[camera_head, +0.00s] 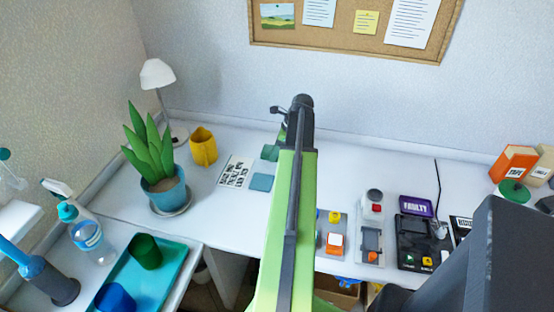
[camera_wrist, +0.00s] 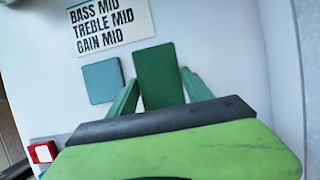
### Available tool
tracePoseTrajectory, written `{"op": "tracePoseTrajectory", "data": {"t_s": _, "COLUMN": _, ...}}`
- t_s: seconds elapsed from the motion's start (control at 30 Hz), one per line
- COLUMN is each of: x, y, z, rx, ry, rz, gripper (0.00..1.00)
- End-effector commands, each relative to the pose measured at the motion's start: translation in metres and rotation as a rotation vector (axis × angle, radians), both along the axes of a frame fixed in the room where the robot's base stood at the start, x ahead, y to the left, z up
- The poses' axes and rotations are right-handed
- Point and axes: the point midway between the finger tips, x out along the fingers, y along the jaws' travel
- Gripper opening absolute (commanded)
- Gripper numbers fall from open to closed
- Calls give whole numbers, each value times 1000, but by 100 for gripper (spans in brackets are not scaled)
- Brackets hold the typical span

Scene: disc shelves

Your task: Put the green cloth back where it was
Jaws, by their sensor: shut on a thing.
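The green cloth (camera_wrist: 159,70) shows in the wrist view as a dark green rectangle between the two green fingers of my gripper (camera_wrist: 160,78). My gripper is shut on it. In the head view the green cloth (camera_head: 269,153) shows just left of my arm's end, over the back part of the white desk. I cannot tell whether it touches the desk. A blue-teal square (camera_wrist: 102,81) lies on the desk just left of the fingers; it also shows in the head view (camera_head: 261,182). My arm hides part of the desk.
A printed card (camera_head: 235,172) lies left of the blue-teal square. A yellow cup (camera_head: 203,146), a potted plant (camera_head: 166,190) and a lamp (camera_head: 157,75) stand further left. Several devices, including a black one (camera_head: 418,242), are right of my arm. A turquoise tray (camera_head: 172,270) is front left.

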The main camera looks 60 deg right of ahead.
Motion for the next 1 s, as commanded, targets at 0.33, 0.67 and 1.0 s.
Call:
{"op": "tracePoseTrajectory", "data": {"t_s": 0.33, "x": -1, "y": 0, "z": -35, "rx": 0, "ry": 0, "rz": 0, "gripper": 26}}
{"op": "tracePoseTrajectory", "data": {"t_s": 0.67, "x": -1, "y": -1, "z": -38, "rx": 0, "ry": 0, "rz": -1, "gripper": 70}}
{"op": "tracePoseTrajectory", "data": {"t_s": 1.0, "x": -2, "y": -1, "z": -38, "rx": 0, "ry": 0, "rz": -1, "gripper": 80}}
